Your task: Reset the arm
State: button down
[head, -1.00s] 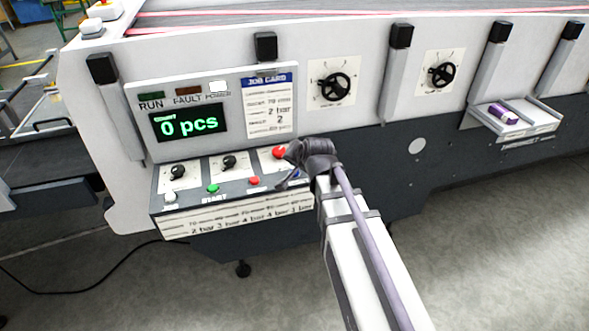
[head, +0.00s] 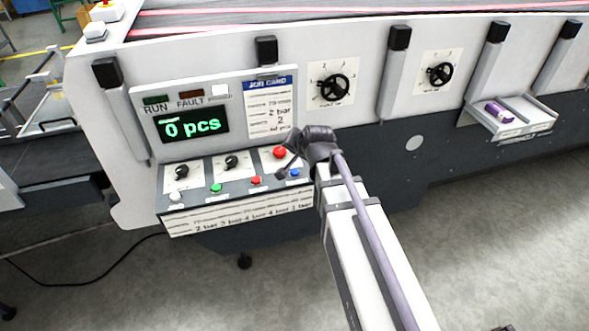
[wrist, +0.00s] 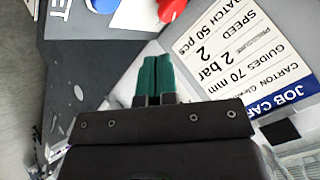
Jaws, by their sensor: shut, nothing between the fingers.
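My gripper (head: 284,170) hangs in front of the right end of the control panel (head: 205,192), close to the red knob (head: 280,152) and the blue button (head: 294,173). In the wrist view my gripper (wrist: 154,62) shows two green fingers pressed together with nothing between them. The red knob (wrist: 172,8) and blue button (wrist: 102,4) lie beyond the fingertips at the top of that view. The job card (wrist: 245,50) is to the right. I cannot tell the exact gap between fingertips and panel; they appear apart from the red knob.
The display (head: 190,125) reads 0 pcs. Green (head: 216,188) and red (head: 256,181) buttons and two black selector knobs sit on the panel. A tray (head: 520,118) holding a purple item sticks out at right. Floor in front is clear.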

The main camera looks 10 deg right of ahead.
dwell(0.4)
jog(key=s+f+n+g, duration=0.2)
jog(key=s+n+g, duration=0.1)
jog(key=s, duration=0.6)
jog(key=s+f+n+g+h, duration=0.1)
jog(key=s+f+n+g, duration=0.2)
jog(key=s+g, duration=0.3)
jog(key=s+n, duration=0.1)
jog(key=s, duration=0.3)
jog(key=shift+s+a+f, duration=0.25)
jog(key=shift+f, duration=0.1)
